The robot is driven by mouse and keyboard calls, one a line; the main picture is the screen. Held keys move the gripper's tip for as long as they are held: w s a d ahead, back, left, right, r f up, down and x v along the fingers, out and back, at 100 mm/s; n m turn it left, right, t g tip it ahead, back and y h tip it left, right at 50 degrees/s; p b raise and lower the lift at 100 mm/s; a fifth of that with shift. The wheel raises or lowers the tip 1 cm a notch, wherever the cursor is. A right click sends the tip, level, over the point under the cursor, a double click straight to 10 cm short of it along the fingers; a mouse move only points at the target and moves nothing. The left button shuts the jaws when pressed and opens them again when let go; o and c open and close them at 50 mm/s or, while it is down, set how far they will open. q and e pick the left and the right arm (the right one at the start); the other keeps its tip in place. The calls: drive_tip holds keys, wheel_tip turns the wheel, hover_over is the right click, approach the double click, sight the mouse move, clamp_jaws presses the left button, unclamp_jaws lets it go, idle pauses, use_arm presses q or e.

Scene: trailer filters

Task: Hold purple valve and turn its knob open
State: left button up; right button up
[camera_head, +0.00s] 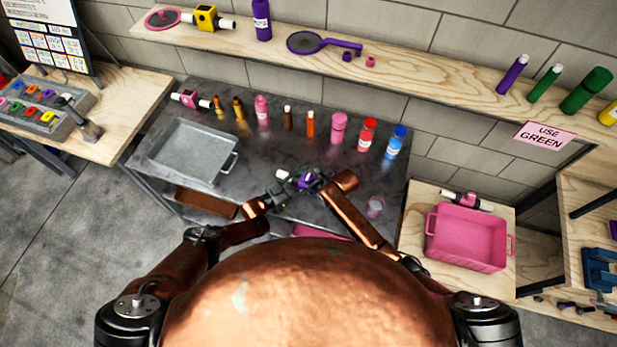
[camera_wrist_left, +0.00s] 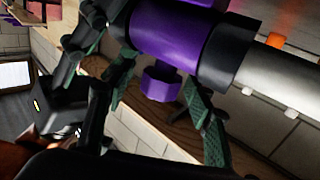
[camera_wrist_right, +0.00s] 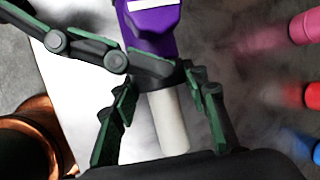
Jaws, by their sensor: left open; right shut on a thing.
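The purple valve (camera_head: 305,181) is held above the dark metal table, in front of my body. My right gripper (camera_wrist_right: 161,84) is shut on its black collar, with a white pipe end (camera_wrist_right: 168,125) between the fingers and the purple body (camera_wrist_right: 150,28) beyond them. My left gripper (camera_wrist_left: 158,78) is open at the valve. In the left wrist view the small purple knob (camera_wrist_left: 161,85) sits between its spread fingers, below the purple body (camera_wrist_left: 175,42). I cannot tell if a finger touches the knob. In the head view the grippers partly hide the valve.
The dark metal table (camera_head: 250,180) carries a grey tray (camera_head: 236,160) at left and a row of bottles at the back, including a blue one (camera_head: 396,142). A shelf (camera_head: 420,75) runs behind.

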use_arm(q)
drive_tip(key=shift+c, duration=0.3)
drive_tip(key=c, duration=1.1)
